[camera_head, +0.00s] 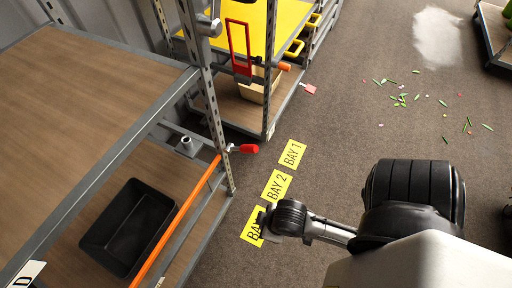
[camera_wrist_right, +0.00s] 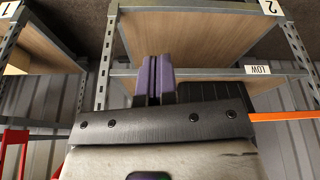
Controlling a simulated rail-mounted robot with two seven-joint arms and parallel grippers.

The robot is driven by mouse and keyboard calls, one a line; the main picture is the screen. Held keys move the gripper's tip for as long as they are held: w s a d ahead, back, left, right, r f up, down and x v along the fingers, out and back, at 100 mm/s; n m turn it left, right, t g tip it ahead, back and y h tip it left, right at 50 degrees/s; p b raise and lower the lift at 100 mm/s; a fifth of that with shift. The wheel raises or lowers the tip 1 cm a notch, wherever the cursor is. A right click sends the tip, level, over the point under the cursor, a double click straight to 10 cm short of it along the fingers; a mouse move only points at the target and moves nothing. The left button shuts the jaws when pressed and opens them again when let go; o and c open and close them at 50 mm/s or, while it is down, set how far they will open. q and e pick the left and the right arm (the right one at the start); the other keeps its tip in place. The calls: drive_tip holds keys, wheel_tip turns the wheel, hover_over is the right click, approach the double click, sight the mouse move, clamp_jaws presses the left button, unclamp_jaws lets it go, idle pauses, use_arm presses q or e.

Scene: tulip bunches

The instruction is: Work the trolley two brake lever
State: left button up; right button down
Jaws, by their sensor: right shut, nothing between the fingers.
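The near trolley (camera_head: 133,92) has brown shelves in a grey frame. In the right wrist view, a plate marked 2 (camera_wrist_right: 270,8) is on its frame. A short lever with a red knob (camera_head: 249,148) sticks out to the right from its corner post. I cannot see this lever in the wrist view. My right gripper (camera_wrist_right: 155,80) shows purple fingers, shut and empty, in front of the trolley's shelves. In the head view, my right arm comes from the lower right, its end over the lowest yellow floor label, below and apart from the red knob. My left gripper is out of view.
An orange bar (camera_head: 178,218) runs along the near trolley, beside a black bin (camera_head: 128,228) on the lower shelf. Green and pink scraps (camera_head: 403,99) litter the open floor.

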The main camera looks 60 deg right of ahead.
drive_tip(key=w+d+r+n+g+h+p, duration=0.1)
drive_tip(key=w+d+n+g+p, duration=0.3)
drive_tip(key=d, duration=0.7)
drive_tip(key=d+n+g+p, duration=0.1)
drive_tip(key=d+n+p, duration=0.4)
drive_tip(key=d, duration=0.6)
drive_tip(key=n+y+p, duration=0.3)
drive_tip(key=n+y, duration=0.2)
drive_tip(key=n, duration=0.1)
approach(246, 145)
drive_tip(key=shift+g, duration=0.3)
drive_tip(key=b+x, duration=0.1)
drive_tip(key=x, duration=0.1)
drive_tip(key=b+x, duration=0.2)
drive_tip(key=x, duration=0.1)
drive_tip(key=shift+w+f+b, duration=0.2)
drive_tip(key=shift+f+b, duration=0.1)
drive_tip(key=shift+f, duration=0.1)
drive_tip(key=shift+s+a+f, duration=0.1)
drive_tip(key=shift+a+f, duration=0.2)
drive_tip(key=shift+f, duration=0.2)
